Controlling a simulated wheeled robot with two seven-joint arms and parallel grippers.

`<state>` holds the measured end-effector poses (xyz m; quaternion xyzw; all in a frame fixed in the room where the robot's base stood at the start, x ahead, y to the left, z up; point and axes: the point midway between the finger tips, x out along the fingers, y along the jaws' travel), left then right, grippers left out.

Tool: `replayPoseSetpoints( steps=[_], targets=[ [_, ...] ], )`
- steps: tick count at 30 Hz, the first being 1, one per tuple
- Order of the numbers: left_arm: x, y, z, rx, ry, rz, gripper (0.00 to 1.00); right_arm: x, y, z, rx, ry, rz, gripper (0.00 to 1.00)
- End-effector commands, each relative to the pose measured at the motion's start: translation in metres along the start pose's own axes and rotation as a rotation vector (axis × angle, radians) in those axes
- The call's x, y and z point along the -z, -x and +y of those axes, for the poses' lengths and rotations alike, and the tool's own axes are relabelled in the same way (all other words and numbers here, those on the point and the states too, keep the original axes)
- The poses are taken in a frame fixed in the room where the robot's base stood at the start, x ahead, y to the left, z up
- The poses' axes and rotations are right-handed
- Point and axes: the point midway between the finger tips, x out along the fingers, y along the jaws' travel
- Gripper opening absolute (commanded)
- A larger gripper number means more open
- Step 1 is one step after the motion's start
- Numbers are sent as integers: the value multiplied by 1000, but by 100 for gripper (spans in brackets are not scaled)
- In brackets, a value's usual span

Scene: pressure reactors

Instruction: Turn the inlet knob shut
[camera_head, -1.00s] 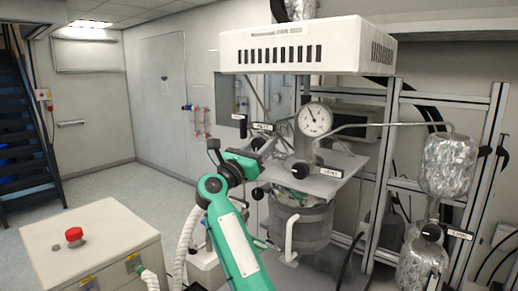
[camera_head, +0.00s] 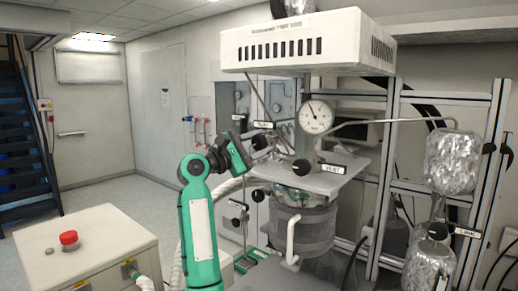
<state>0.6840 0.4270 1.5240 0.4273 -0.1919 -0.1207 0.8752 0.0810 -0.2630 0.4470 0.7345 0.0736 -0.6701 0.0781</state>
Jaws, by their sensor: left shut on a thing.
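The inlet knob (camera_head: 260,142) is a small black knob on the left side of the reactor head, beside a small label (camera_head: 263,125) too small to read surely. My left gripper (camera_head: 256,148) reaches it from the left and is shut on it; its fingers and the knob overlap, so the exact grip is partly hidden. The green left arm rises from the bottom and bends right at the wrist. The pressure gauge (camera_head: 316,116) stands on the reactor to the right of the knob. My right gripper does not show.
A black vent knob (camera_head: 301,167) with its label sits to the right, near a grey plate (camera_head: 335,178). A white vented box (camera_head: 300,45) overhangs the reactor. A link knob (camera_head: 438,231) is by foil-wrapped vessels. A cabinet with a red button (camera_head: 68,238) stands at left.

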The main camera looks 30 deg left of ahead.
Motion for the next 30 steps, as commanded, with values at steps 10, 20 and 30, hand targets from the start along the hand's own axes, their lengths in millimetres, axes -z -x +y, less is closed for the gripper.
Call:
replayPoseSetpoints(
  steps=[10, 20, 30],
  targets=[
    [1, 0, 0, 118, -273, 3, 17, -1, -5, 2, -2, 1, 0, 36],
    [1, 0, -1, 181, -427, 1, 17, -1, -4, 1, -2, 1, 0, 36],
    [1, 0, -1, 200, -471, 0, 17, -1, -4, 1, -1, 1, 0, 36]
  ],
)
